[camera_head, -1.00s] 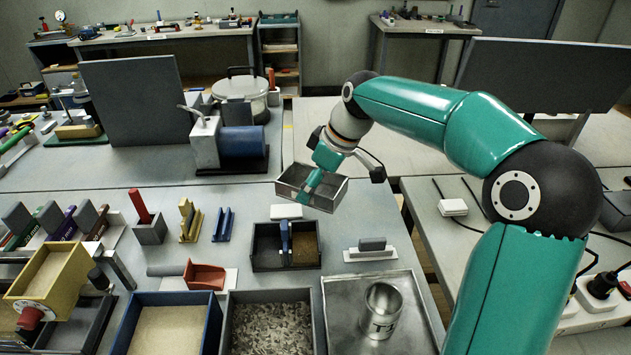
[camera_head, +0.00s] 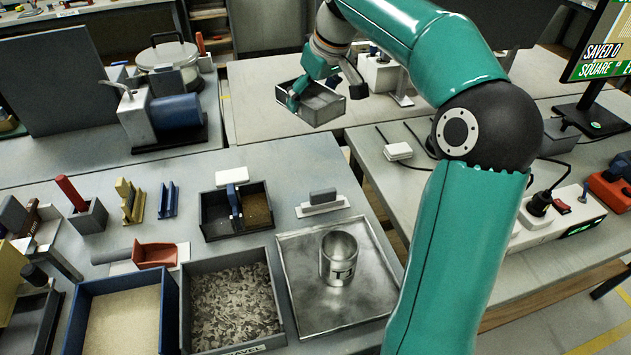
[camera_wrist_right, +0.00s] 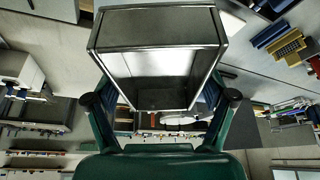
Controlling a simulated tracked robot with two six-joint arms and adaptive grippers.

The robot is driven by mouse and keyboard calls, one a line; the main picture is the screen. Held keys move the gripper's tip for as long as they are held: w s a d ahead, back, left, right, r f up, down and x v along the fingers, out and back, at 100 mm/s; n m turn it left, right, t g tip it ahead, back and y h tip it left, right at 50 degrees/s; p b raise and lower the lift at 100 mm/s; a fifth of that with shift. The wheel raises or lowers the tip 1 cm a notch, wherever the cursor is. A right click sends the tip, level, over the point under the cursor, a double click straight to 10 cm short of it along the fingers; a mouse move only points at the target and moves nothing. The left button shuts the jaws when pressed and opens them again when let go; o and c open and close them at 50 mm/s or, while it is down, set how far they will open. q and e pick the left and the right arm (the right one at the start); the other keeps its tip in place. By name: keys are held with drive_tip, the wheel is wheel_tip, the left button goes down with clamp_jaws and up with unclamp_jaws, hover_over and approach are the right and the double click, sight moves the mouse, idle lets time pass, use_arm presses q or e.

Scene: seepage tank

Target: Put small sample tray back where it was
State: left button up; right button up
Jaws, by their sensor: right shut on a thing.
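The small sample tray (camera_head: 318,106) is a grey metal open box. In the right wrist view the tray (camera_wrist_right: 158,30) fills the upper middle, between the two fingers of the gripper (camera_wrist_right: 160,105). Its inside looks empty in the head view. My left gripper is not in view.
A dark two-part box (camera_head: 204,222) with a blue divider stands on the near table. A large metal tray (camera_head: 300,310) holds a metal can (camera_head: 338,262). A gravel bin (camera_head: 187,300) and a blue sand bin (camera_head: 75,320) stand left. A white pad (camera_head: 232,177) lies behind the two-part box.

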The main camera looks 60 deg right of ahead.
drive_tip(key=b, duration=0.3)
hover_over(314, 177)
drive_tip(key=s, duration=0.1)
drive_tip(key=f, duration=1.5)
drive_tip(key=shift+s+a+f, duration=0.2)
drive_tip(key=shift+a+f, duration=0.05)
drive_tip(key=shift+f, duration=2.45)
drive_tip(key=shift+f, duration=0.15)
drive_tip(key=o, duration=1.4)
drive_tip(key=shift+r, duration=0.25)
drive_tip(key=v, duration=1.1)
drive_tip(key=shift+s+a+r+p, duration=0.2)
drive_tip(key=shift+r+p, duration=0.15)
